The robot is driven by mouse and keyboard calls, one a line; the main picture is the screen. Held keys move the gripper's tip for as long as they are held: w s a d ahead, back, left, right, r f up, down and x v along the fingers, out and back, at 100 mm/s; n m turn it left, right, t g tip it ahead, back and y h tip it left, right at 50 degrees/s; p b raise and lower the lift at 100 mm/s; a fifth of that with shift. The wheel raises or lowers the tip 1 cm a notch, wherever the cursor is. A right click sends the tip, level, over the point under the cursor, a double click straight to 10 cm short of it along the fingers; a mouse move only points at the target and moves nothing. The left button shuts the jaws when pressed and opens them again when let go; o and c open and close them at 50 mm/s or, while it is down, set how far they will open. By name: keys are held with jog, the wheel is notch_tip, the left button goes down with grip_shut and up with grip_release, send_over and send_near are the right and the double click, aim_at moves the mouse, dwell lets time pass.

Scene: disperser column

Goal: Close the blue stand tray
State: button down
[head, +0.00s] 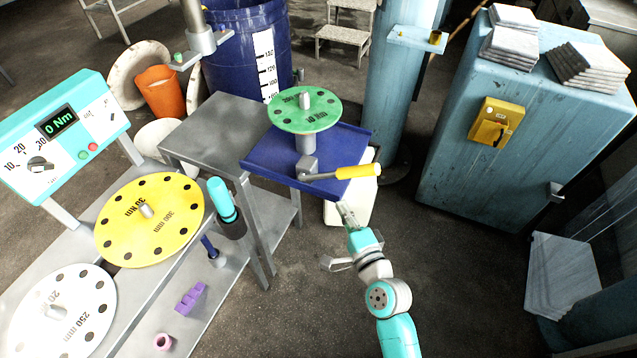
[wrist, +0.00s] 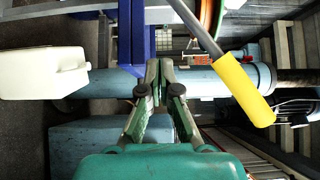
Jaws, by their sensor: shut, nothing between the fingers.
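The blue stand tray (head: 262,157) sticks out to the right of the grey metal stand (head: 215,125) in the head view. A green disc (head: 304,108) on a grey post stands on it. A crank with a yellow handle (head: 358,171) is at its front right. My gripper (head: 344,208) is shut and empty, in front of and below the yellow handle, with a visible gap. In the wrist view, my shut fingertips (wrist: 160,64) point toward a blue part (wrist: 131,40), likely the tray. The yellow handle (wrist: 243,88) is right of the fingers.
A white canister (head: 352,200) stands on the floor behind my gripper. A light-blue column (head: 400,80) and a large blue cabinet (head: 510,130) stand behind and to the right. A bench with a yellow disc (head: 150,220) is at left. Floor right of my arm is open.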

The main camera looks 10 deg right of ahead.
aim_at(313, 173)
jog(key=x, duration=0.7)
jog(key=shift+w+a, duration=0.1)
jog(key=shift+w, duration=0.15)
jog(key=shift+w+a, duration=0.35)
jog(key=shift+a, duration=0.55)
jog(key=shift+w+a, duration=0.45)
jog(key=shift+a, duration=0.3)
